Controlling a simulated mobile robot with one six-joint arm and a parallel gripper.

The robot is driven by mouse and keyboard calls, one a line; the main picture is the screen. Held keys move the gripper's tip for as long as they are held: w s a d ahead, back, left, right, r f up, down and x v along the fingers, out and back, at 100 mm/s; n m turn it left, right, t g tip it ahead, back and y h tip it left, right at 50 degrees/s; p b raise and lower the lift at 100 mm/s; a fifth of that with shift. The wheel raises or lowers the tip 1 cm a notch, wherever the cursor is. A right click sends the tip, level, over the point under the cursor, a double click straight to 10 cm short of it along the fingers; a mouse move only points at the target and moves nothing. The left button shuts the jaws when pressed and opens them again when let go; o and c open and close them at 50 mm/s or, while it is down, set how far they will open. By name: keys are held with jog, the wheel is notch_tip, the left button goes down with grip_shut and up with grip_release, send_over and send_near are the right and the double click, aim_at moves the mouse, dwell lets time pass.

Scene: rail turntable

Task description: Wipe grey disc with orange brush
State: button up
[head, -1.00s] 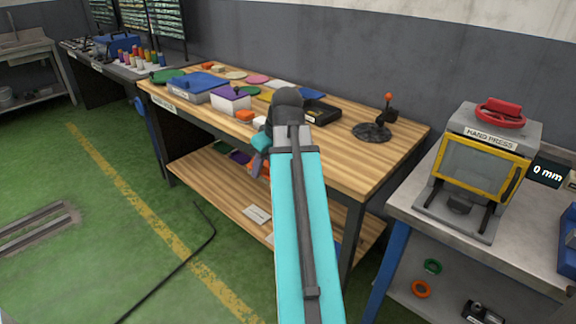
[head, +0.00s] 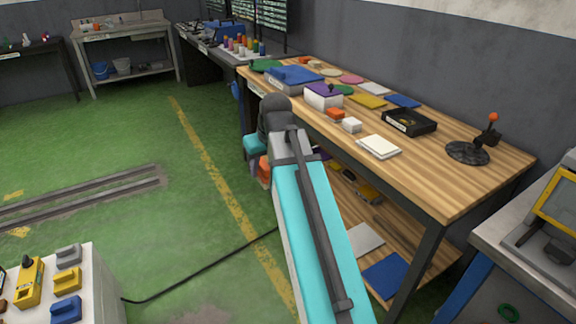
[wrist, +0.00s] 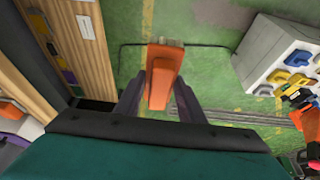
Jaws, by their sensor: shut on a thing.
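The orange brush (wrist: 163,75) is held upright in the middle of the wrist view, with its pale bristle end at the top. My gripper (wrist: 158,98) is shut on it, one dark finger on each side. In the head view the brush (head: 264,168) shows only in part beside my arm, past the front edge of the wooden table and over the green floor.
A white block (head: 75,285) with coloured handles stands at lower left. The floor (head: 120,130) between is mostly open.

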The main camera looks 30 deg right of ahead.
jog(key=w+a, duration=0.4)
jog(key=a, duration=1.1)
jog(key=shift+w+a+f, duration=0.15)
jog(key=shift+a+f, duration=0.1)
jog(key=shift+a, duration=0.1)
